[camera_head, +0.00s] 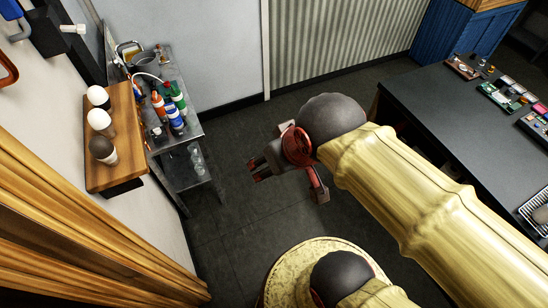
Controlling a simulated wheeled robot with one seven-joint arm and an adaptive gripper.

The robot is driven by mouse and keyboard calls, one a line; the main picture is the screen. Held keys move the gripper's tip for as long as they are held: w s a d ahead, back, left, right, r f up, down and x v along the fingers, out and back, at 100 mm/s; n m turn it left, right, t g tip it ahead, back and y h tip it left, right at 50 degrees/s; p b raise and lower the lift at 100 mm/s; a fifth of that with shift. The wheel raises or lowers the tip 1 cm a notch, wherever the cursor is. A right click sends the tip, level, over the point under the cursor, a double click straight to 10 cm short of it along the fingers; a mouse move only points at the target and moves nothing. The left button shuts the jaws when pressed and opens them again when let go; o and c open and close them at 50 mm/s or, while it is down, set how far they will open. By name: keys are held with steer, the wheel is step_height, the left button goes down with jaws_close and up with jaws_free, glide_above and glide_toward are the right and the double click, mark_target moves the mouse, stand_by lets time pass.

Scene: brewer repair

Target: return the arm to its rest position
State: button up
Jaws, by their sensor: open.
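My gripper (258,173) hangs over the open dark floor near the middle of the picture, between the metal side table and the black counter. Its short fingers point left and down. It is open, and I see nothing held between the fingers. My yellow-sleeved arm comes in from the lower right and bends at a dark rounded joint just behind the gripper. The arm covers part of the counter's near side and the floor beneath it.
A wooden shelf (122,118) carries several rounded items. A black counter (425,98) at right holds trays and small parts. A corrugated panel (335,45) stands behind. The floor (235,225) between is clear.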

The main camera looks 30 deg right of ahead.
steer(key=shift+f, duration=0.1)
step_height(320, 180, down, 22)
steer(key=b, duration=2.1)
steer(key=shift+r+b, duration=0.25)
steer(key=shift+b, duration=0.1)
